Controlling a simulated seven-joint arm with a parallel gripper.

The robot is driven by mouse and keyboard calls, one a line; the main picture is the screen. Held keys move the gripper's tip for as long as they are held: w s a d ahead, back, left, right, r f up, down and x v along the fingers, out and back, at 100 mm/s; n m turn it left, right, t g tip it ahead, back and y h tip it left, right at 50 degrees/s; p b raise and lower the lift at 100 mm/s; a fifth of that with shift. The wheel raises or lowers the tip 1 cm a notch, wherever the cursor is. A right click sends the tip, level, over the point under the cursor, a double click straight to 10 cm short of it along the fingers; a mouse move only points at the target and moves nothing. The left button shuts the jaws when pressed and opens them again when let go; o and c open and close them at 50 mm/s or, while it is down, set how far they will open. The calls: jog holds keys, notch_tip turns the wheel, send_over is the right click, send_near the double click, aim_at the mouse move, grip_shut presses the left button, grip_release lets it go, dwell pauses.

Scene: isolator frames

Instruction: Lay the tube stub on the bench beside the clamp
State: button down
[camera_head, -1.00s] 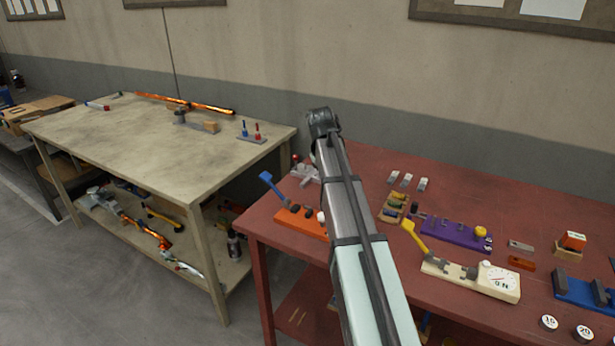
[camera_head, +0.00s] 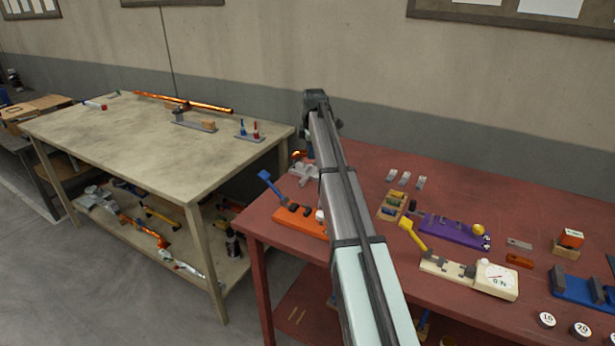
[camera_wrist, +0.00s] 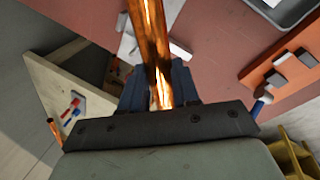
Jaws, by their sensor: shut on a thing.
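My gripper (camera_wrist: 160,86) is shut on a shiny copper tube stub (camera_wrist: 151,35), which runs up out of the top of the wrist view. In the head view, a small copper-coloured piece (camera_head: 297,155) shows left of my arm, above a pale cross-shaped fixture; my arm hides the gripper itself. I cannot tell which item the task calls the clamp. A grey holder (camera_head: 190,122) stands on the beige bench (camera_head: 110,140) by a long copper tube (camera_head: 205,106). An orange-based fixture (camera_head: 290,222) with a blue lever stands on the red bench (camera_head: 350,170).
The pale cross-shaped fixture (camera_head: 304,174) is near the red bench's left corner, close beneath the tube in the wrist view. A stand with red and blue tools (camera_head: 248,133) is at the beige bench's right edge. The beige bench's middle is clear. Several fixtures crowd the red bench.

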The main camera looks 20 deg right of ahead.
aim_at(305, 177)
jog(key=n, duration=0.1)
jog(key=w+n, duration=0.1)
jog(key=n, duration=0.1)
jog(key=n+y, duration=0.1)
jog(key=shift+w+a+r, duration=0.2)
jog(key=shift+a+r, duration=0.05)
jog(key=shift+a, duration=0.05)
jog(key=n, duration=0.2)
jog(key=n+y, duration=0.1)
jog(key=n, duration=0.1)
jog(key=shift+w+a, duration=0.15)
jog(key=shift+w, duration=0.05)
jog(key=shift+n+g+y, duration=0.3)
jog(key=shift+n+g, duration=0.1)
jog(key=shift+n, duration=0.9)
notch_tip(305, 177, down, 10)
jog(key=shift+r, duration=0.2)
jog(key=c, duration=0.8)
grip_release()
jog(key=shift+f, duration=0.1)
